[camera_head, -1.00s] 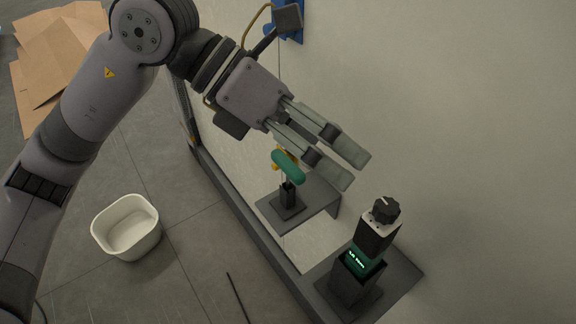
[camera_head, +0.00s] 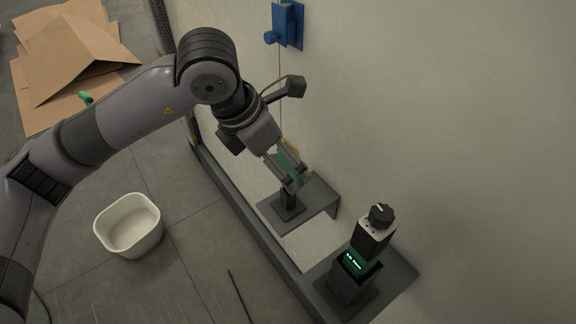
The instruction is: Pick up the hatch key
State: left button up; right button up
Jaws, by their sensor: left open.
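The hatch key, as I take it, is the green-handled tool (camera_head: 288,165) upright in a small black holder (camera_head: 289,207) on a grey wall shelf (camera_head: 322,197). Its lower part is hidden in the holder, and a bit of yellow shows behind its handle. My left gripper (camera_head: 288,172) is open, with its fingers pointing down at the handle. The green shows between the fingers, which partly cover it; I cannot tell whether they touch it. My right gripper is not in view.
A black device with a knob (camera_head: 374,235) stands in a holder on a nearer shelf (camera_head: 396,280). A blue fixture (camera_head: 289,25) is on the wall. A white bin (camera_head: 128,226) stands on the floor. Cardboard (camera_head: 75,60) and a small green object (camera_head: 86,98) lie at the upper left.

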aim_at(285, 167)
pick_arm(q)
jog(key=p+x, duration=0.2)
jog(key=x, duration=0.3)
jog(key=shift+w+d+f, duration=0.1)
jog(key=shift+d+f, duration=0.05)
jog(key=shift+d, duration=0.05)
jog(key=shift+f, duration=0.2)
jog(key=shift+c, duration=0.4)
jog(key=c, duration=1.7)
jog(key=shift+r, duration=0.1)
notch_tip(285, 167, up, 20)
jog(key=b, duration=0.3)
